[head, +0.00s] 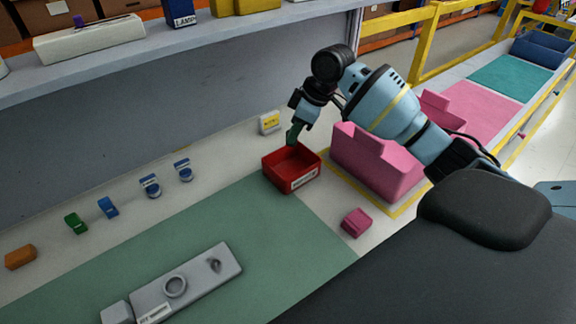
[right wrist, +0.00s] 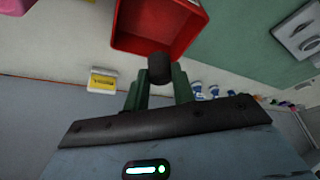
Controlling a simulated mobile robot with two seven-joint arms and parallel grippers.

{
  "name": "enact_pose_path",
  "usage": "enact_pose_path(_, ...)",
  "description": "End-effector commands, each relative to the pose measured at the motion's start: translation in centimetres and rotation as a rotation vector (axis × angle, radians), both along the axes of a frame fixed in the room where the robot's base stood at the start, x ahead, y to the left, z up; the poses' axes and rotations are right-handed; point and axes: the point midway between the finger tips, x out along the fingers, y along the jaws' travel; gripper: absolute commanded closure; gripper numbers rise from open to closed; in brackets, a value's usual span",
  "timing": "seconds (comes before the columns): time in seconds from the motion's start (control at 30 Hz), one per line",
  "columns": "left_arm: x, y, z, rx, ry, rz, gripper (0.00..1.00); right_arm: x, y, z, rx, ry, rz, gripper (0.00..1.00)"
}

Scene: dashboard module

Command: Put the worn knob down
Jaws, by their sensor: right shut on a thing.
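My right gripper (head: 294,136) hangs over the back edge of a small red bin (head: 269,177) with a white label on its front. In the right wrist view, its green fingers (right wrist: 159,84) are shut on the worn knob (right wrist: 159,69), a dark, short cylinder. The knob is held near the rim of the red bin (right wrist: 188,53); I cannot tell its exact height above it. The part of the bin floor that shows looks empty. The grey dashboard module (head: 198,276) lies on the green mat, with a raised ring and a dark spot on top. My left gripper is not in view.
A pink fixture (head: 372,165) stands right of the bin, with a small pink block (head: 356,222) in front. A yellow-and-white box (head: 269,122) is behind the bin. Blue, green and orange parts line the left back. The green mat (head: 240,225) has free room.

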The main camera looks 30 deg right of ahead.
Motion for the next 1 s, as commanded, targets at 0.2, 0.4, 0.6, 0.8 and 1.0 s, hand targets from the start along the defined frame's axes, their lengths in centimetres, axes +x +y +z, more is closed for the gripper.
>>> enact_pose_path(0.2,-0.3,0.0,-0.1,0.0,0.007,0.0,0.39,0.0,0.0,-0.5,0.0,0.001,0.001,0.96)
enact_pose_path(0.4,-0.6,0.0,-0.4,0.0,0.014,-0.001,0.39,-0.1,0.0,-3.5,-0.001,0.003,0.001,0.96)
enact_pose_path(0.6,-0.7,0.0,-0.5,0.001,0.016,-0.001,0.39,0.0,0.0,-5.1,0.0,0.0,0.001,0.96)
enact_pose_path(0.8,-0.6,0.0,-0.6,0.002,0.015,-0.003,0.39,0.0,0.0,-5.8,0.0,0.0,0.0,0.96)
enact_pose_path(1.0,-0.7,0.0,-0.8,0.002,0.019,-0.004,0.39,-0.1,0.0,-8.9,-0.001,0.002,0.0,0.96)
